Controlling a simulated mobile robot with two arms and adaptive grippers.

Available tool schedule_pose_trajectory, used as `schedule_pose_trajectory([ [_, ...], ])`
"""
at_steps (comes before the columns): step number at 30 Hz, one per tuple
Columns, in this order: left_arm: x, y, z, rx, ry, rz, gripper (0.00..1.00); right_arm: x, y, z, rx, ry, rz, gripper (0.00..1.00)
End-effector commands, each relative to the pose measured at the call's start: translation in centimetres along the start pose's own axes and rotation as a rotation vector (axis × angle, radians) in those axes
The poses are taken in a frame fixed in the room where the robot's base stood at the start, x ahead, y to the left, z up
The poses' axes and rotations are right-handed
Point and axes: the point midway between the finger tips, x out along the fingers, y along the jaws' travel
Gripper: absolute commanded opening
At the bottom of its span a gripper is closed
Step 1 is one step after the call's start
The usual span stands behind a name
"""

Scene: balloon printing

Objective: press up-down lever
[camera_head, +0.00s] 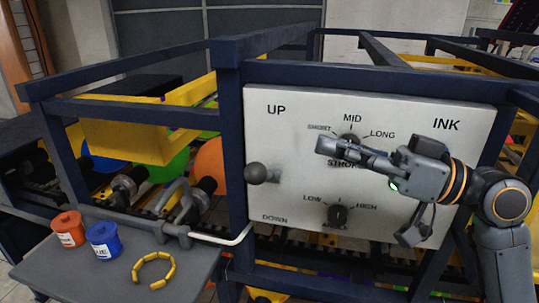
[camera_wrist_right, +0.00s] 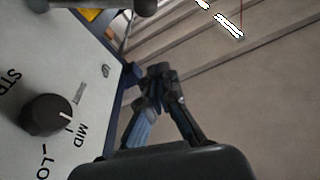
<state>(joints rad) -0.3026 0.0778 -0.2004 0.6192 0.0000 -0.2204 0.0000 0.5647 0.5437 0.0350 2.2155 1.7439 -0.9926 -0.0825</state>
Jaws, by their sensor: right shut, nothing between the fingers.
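The up-down lever shows as a dark round knob (camera_head: 256,173) on the left side of the white control panel (camera_head: 290,135), between the UP and DOWN labels. It is nearer to DOWN. My right gripper (camera_head: 322,145) is in front of the panel, right of and above the lever knob, and apart from it. Its fingers point left and are shut with nothing between them. In the right wrist view the closed fingertips (camera_wrist_right: 157,76) show beside the panel's edge. Part of a dark rounded bar shows at the top there. My left gripper is not in view.
A stroke dial (camera_head: 350,142) is partly behind my right gripper; a lower dial (camera_head: 338,215) sits below. Dark blue frame bars (camera_head: 230,130) surround the panel. A grey table (camera_head: 75,265) at lower left holds a red pot (camera_head: 69,229), a blue pot (camera_head: 103,240) and a yellow ring (camera_head: 153,270).

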Motion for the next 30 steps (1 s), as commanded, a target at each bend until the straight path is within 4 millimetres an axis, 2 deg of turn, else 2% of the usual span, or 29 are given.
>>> schedule_pose_trajectory([
  [5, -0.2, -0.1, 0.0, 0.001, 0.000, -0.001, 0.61, 0.2, 0.0, 0.0, 0.001, 0.000, 0.001, 0.00],
  [8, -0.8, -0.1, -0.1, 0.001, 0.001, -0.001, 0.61, 1.0, 0.0, -0.2, 0.002, -0.001, 0.000, 0.00],
  [11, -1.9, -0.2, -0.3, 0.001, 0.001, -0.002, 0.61, 2.5, -0.1, -0.4, 0.003, -0.001, -0.002, 0.00],
  [22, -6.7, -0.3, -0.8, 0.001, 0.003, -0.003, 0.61, 10.6, -0.2, -0.6, 0.005, 0.000, -0.002, 0.00],
  [24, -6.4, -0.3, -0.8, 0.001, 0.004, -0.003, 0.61, 9.7, 0.1, 1.1, 0.007, -0.003, 0.003, 0.00],
  [30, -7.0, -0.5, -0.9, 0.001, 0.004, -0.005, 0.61, 9.0, 0.1, 3.0, 0.004, -0.002, 0.003, 0.00],
])
